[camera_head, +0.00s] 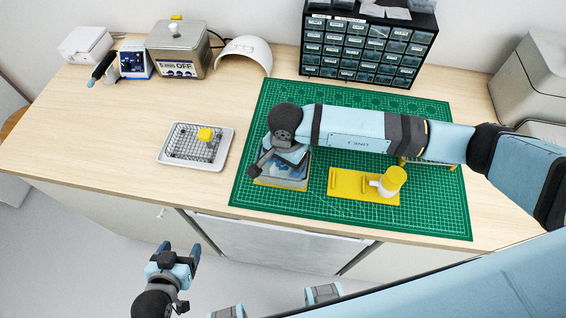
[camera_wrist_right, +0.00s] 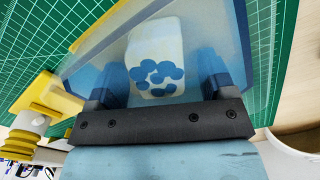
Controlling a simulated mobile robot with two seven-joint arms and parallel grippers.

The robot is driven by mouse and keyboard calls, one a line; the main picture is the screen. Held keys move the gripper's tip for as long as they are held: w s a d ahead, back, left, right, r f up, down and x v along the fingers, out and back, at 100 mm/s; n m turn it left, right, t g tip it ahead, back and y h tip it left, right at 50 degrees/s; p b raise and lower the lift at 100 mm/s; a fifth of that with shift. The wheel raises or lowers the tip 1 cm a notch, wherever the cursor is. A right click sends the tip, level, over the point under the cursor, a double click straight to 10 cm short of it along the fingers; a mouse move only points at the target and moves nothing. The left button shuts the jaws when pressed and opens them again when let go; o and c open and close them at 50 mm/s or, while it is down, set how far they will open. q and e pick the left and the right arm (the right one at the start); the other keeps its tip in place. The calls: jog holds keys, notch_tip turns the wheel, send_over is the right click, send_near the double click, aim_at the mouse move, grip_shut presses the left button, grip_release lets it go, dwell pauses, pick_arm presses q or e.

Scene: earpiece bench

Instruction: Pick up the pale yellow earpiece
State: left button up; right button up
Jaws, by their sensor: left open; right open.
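A small yellow piece (camera_head: 206,134) sits in the wire basket (camera_head: 185,146) on a white tray (camera_head: 168,160); its shape is too small to make out, so I cannot tell if it is the earpiece. My right gripper (camera_wrist_right: 160,88) is open over a flat blue box (camera_head: 283,181) on the green mat. A pale block-like shape with blue spots (camera_wrist_right: 156,45) shows between and beyond its fingers; I cannot tell if it is an object or a print. My left gripper (camera_head: 181,256) is open and empty, below the front edge of the table.
A yellow plate (camera_head: 350,188) bears a white post with a yellow cap (camera_head: 395,175). A drawer cabinet (camera_head: 367,50), a metal cleaner (camera_head: 180,50) and a white dome (camera_head: 249,52) stand at the back.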

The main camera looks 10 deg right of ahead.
jog(key=c, duration=1)
jog(key=shift+r, duration=0.1)
